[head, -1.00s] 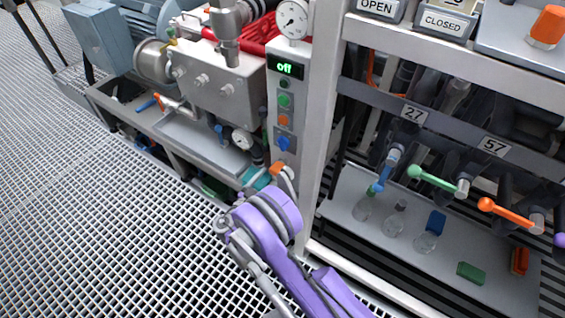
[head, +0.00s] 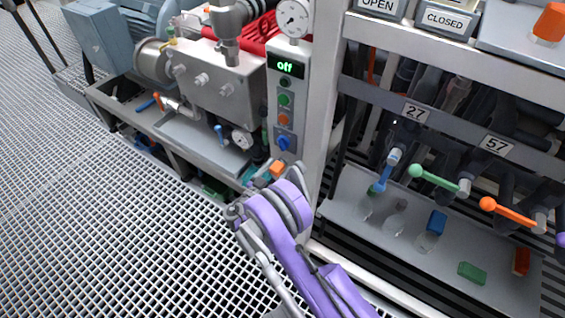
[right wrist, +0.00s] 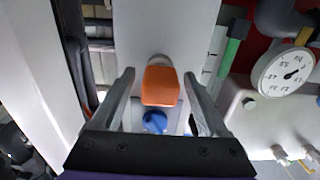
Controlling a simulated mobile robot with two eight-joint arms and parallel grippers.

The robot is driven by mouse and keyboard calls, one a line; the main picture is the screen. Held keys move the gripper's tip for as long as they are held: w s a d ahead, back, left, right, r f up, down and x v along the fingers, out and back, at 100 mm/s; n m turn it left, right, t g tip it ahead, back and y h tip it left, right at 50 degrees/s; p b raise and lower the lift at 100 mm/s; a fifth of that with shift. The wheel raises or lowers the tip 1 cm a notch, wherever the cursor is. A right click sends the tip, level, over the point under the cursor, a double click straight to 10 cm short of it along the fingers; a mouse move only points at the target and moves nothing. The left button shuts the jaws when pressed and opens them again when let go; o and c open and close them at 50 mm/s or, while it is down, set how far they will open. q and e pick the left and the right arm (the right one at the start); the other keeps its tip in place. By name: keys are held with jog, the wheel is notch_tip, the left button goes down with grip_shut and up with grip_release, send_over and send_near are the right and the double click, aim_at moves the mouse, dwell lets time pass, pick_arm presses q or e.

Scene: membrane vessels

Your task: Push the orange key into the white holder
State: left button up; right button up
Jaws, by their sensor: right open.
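The orange key (head: 277,168) is a small block low on the grey control panel, below a blue knob (head: 284,142). In the right wrist view the orange key (right wrist: 159,86) is large and central. A pale round part, seemingly the white holder (right wrist: 157,60), shows just behind it, mostly covered by the key. I cannot tell how deep the key sits. My right gripper (right wrist: 158,77) is open, with one finger on each side of the key and gaps between. In the head view my right gripper (head: 276,182) is just below the key, its fingertips partly hidden. My left gripper is out of view.
The panel (head: 302,90) carries a display reading "off" and several buttons. A pump unit (head: 222,83) with a gauge (head: 241,138) stands to its left. A white frame post (head: 324,100) and valve rack are to its right. Open grating floor (head: 90,220) lies at left.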

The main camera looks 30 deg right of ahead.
aim_at(273, 174)
dwell(0.9)
jog(key=shift+c, duration=0.3)
grip_shut()
jog(key=shift+a, duration=0.15)
jog(key=shift+b+v, duration=0.6)
jog(key=shift+v, duration=2.3)
jog(key=shift+f, duration=0.1)
notch_tip(273, 174, down, 11)
jog(key=b, duration=0.2)
jog(key=shift+s+a+f, duration=0.15)
jog(key=shift+s+a, duration=0.1)
jog(key=shift+a, duration=0.15)
